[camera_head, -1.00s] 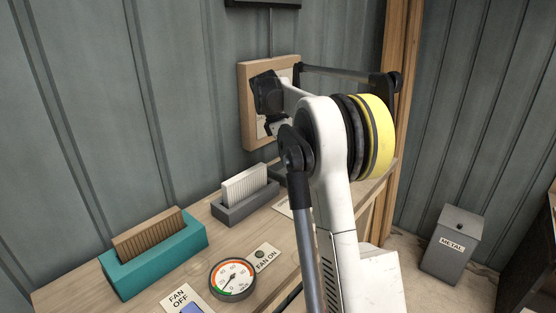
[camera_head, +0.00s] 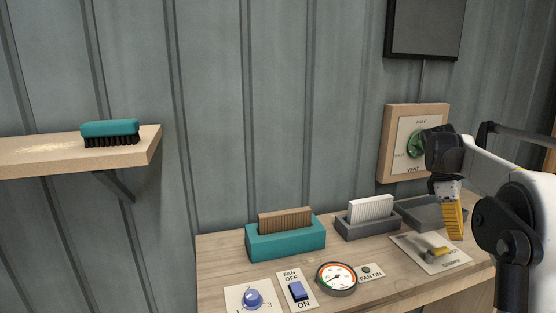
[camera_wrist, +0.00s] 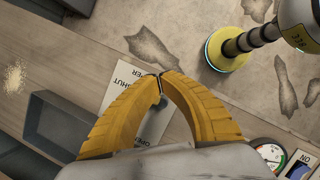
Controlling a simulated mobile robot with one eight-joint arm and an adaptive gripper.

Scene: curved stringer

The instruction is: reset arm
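My gripper (camera_head: 453,224) hangs with its yellow fingers pointing down, over the back right of the workbench. In the wrist view my gripper's curved fingers (camera_wrist: 159,77) meet at their tips, and I see nothing held between them. The card also shows in the wrist view (camera_wrist: 122,82), partly hidden by the fingers. My white arm reaches in from the right edge of the head view.
The workbench (camera_head: 215,265) holds a teal holder (camera_head: 285,240), a grey holder (camera_head: 368,225), a grey tray (camera_head: 420,213), a gauge (camera_head: 336,279), a fan switch (camera_head: 298,290) and a blue knob (camera_head: 252,298). A shelf (camera_head: 50,155) holds a teal brush (camera_head: 110,131).

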